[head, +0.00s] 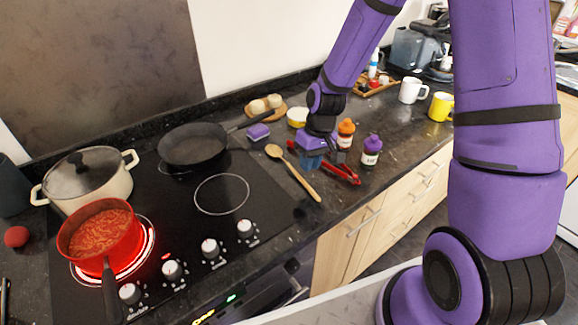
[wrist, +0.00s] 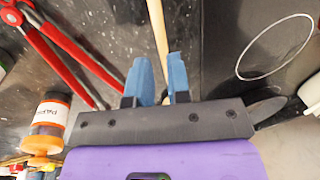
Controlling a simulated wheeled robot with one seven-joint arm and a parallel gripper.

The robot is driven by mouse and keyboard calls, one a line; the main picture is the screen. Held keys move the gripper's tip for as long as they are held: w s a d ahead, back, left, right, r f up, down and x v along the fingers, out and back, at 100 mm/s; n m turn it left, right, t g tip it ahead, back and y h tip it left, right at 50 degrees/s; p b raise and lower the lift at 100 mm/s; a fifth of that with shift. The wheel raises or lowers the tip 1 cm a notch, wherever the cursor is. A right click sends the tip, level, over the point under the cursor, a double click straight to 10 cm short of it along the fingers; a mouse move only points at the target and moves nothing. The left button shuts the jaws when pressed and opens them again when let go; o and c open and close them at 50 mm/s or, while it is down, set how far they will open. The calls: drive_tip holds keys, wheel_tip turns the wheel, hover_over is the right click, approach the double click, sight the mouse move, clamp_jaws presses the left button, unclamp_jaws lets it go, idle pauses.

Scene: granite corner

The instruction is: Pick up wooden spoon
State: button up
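The wooden spoon (head: 295,175) lies on the dark counter beside the hob, its bowl toward the back and its handle toward the front edge. My gripper (head: 311,163) is just right of the spoon in the head view, pointing down. In the wrist view my gripper's blue fingers (wrist: 157,80) are apart, with nothing seen held. The light wooden spoon handle (wrist: 158,30) runs down toward the right finger, which hides part of it. I cannot tell the height of the fingers above the spoon.
Red tongs (head: 345,172) lie close to the right of my gripper and show in the wrist view (wrist: 65,50). An orange-capped jar (head: 346,132) and a purple-capped jar (head: 371,150) stand nearby. The hob holds a red pan (head: 100,240), a lidded pot (head: 92,182) and a black skillet (head: 193,145).

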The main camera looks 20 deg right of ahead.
sight(304, 182)
drive_tip(key=shift+a+f, duration=0.2)
drive_tip(key=shift+f, duration=0.75)
drive_tip(key=shift+a+f, duration=0.2)
drive_tip(key=shift+f, duration=0.75)
drive_tip(key=shift+a+f, duration=0.2)
drive_tip(key=shift+f, duration=0.75)
drive_tip(key=shift+c, duration=0.2)
clamp_jaws()
